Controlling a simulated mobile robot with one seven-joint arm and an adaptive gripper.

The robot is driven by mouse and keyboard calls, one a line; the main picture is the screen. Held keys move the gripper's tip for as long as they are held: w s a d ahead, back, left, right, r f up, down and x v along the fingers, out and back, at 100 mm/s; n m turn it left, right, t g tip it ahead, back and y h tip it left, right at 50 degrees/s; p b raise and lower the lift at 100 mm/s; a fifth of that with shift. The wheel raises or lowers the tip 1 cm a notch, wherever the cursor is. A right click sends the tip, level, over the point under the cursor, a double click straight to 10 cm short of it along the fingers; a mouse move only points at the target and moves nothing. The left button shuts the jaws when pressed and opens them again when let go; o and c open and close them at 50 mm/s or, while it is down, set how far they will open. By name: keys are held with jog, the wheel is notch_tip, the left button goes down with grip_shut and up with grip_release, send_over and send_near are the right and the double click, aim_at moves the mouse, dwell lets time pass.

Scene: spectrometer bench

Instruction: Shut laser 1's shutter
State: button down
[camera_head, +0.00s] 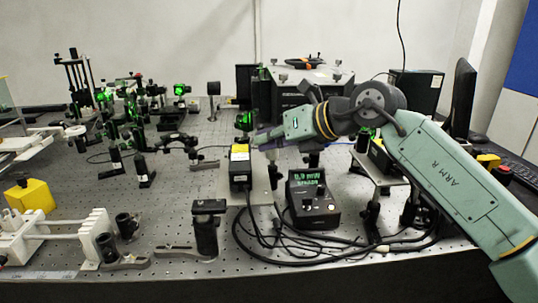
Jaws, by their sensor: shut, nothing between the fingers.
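My arm reaches in from the right, and my gripper (262,139) is shut with nothing in it. It hangs over the middle of the bench, just right of the yellow top of a small black box (240,175) and near a green-lit optic (245,120). I cannot tell whether it touches either. No label naming laser 1 is readable, and I cannot make out its shutter. A second black unit (383,155) with a yellow top edge stands on a raised plate at the right, partly behind my arm.
A meter with a lit green display (314,198) stands in front of my gripper, with loose black cables (290,250) around it. Green-lit optics (181,90) crowd the back left. A large black housing (300,88) stands behind. Bare perforated bench (175,205) shows at the centre left.

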jog(key=shift+a+r+n+h+b, duration=0.2)
jog(key=shift+a+n+h+b, duration=0.15)
jog(key=shift+h, duration=0.35)
jog(key=shift+a+r+b, duration=0.25)
jog(key=shift+a+b, duration=0.05)
jog(key=shift+b, duration=0.25)
jog(key=shift+r, duration=0.25)
jog(key=shift+r+p, duration=0.55)
jog(key=shift+r, duration=0.05)
